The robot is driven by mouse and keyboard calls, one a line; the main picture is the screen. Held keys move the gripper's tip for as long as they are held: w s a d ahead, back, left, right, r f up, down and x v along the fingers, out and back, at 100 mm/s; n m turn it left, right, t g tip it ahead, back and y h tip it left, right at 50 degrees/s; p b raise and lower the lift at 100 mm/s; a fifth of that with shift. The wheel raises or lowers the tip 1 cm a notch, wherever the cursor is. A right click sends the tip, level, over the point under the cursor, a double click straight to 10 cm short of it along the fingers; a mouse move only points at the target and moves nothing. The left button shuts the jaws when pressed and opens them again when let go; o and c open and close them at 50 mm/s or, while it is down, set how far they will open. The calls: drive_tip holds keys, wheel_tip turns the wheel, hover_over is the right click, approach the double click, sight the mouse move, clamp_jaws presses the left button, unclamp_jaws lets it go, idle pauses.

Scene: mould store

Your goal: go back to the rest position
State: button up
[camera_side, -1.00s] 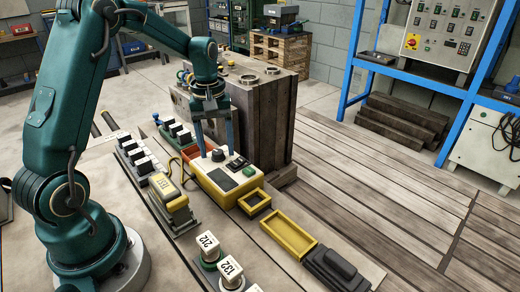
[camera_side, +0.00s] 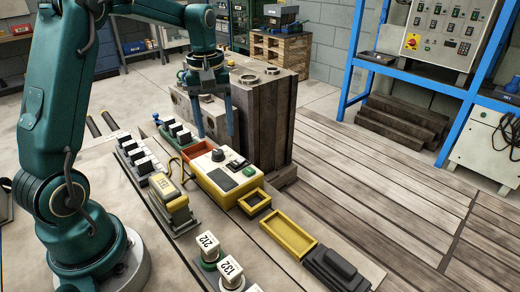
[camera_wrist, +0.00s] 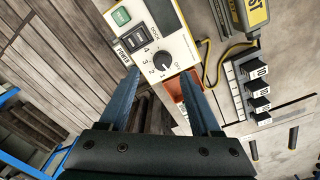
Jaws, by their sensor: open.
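My gripper (camera_side: 214,108) is open and empty, its blue fingers pointing down above the far end of the bench. In the wrist view my gripper (camera_wrist: 160,95) shows two spread fingers with nothing between them. Below and in front of it is a yellow and white control box (camera_side: 223,178) with a dial, which also shows in the wrist view (camera_wrist: 158,35). A red-orange tray (camera_side: 196,150) lies beside the box, partly hidden by the fingers.
Rows of dark blocks with white tops (camera_side: 143,163) stand left of the box. A yellow tester (camera_side: 170,193), numbered blocks (camera_side: 231,270), yellow trays (camera_side: 288,232) and a black block (camera_side: 335,268) are nearer. A large mould block (camera_side: 265,120) stands close behind. Air above the bench is clear.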

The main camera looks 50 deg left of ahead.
drive_tip(key=s+d+r+m+t, duration=0.4)
drive_tip(key=s+d+r+m, duration=0.15)
drive_tip(key=d+r, duration=0.3)
drive_tip(key=s+d+f+m+t, duration=0.1)
drive_tip(key=s+d+f+m, duration=0.3)
drive_tip(key=s, duration=0.4)
drive_tip(key=shift+s+d+f+m, duration=0.15)
drive_tip(key=shift+s+m, duration=0.25)
drive_tip(key=shift+m, duration=0.35)
